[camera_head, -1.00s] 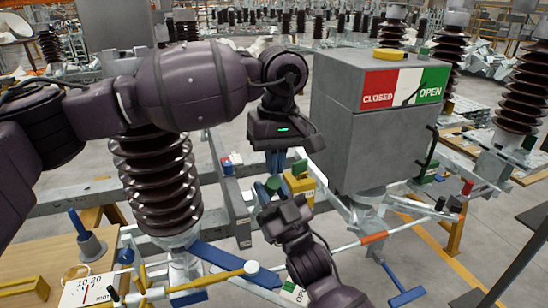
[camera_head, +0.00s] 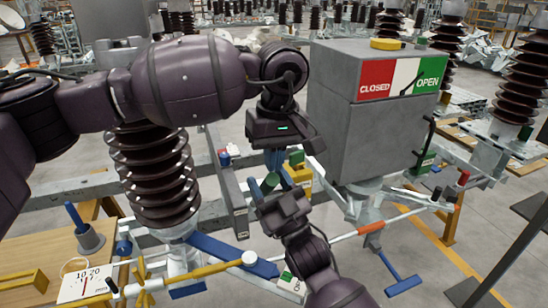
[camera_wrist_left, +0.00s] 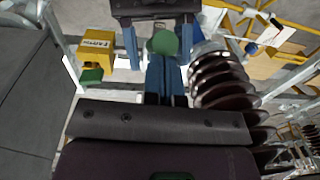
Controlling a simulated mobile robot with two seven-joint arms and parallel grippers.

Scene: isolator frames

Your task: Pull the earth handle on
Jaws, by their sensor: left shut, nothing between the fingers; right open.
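A yellow box (camera_head: 299,171) with a small label, which seems to read EARTH, stands just right of my grippers; it also shows at upper left in the left wrist view (camera_wrist_left: 97,45). A rounded green knob (camera_head: 270,182), possibly the earth handle's end, is between the spread blue fingers of my right gripper (camera_head: 270,190). In the left wrist view the green knob (camera_wrist_left: 165,42) has a finger on each side; contact is unclear. My left gripper (camera_head: 275,162) is shut and empty, pointing down beside the knob. The knob's shaft is hidden.
A grey cabinet (camera_head: 350,125) with a CLOSED/OPEN sign (camera_head: 400,78) stands close on the right. A ribbed brown insulator (camera_head: 158,180) stands on the left. A yellow-and-white rod (camera_head: 215,268) and blue bars (camera_head: 230,258) cross below.

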